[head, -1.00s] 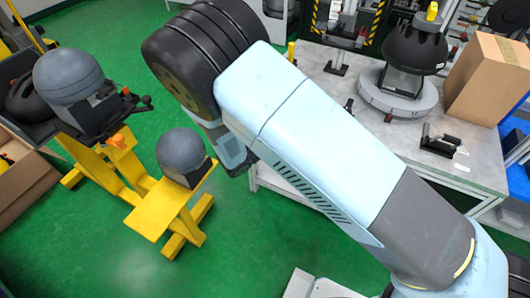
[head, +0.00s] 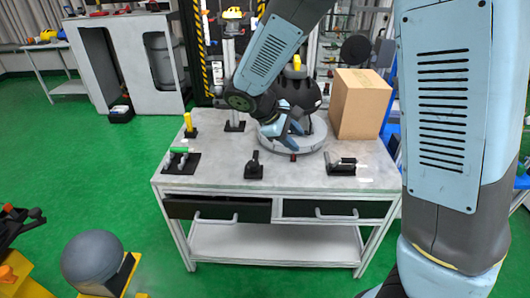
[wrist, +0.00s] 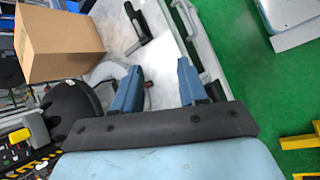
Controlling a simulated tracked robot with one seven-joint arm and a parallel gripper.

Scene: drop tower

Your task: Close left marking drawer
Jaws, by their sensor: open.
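The worktable (head: 225,170) has two dark drawers side by side under its top. The left drawer (head: 185,209) stands pulled out a little, its front ahead of the table leg, with a pale bar handle (head: 216,218). The right drawer (head: 300,208) looks shut. My gripper (head: 288,128) is over the table top in front of the round grey stand, above and behind the drawers, touching neither. In the wrist view its two blue fingers (wrist: 158,88) are apart with nothing between them. A drawer handle (wrist: 186,17) shows beyond them at the table edge.
On the table are a cardboard box (head: 360,103), a black helmet-like dome on a round stand (head: 310,140), small black holders (head: 254,167) and a green-handled tool (head: 180,150). A yellow stand with a grey dome (head: 92,258) is front left. Green floor before the drawers is clear.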

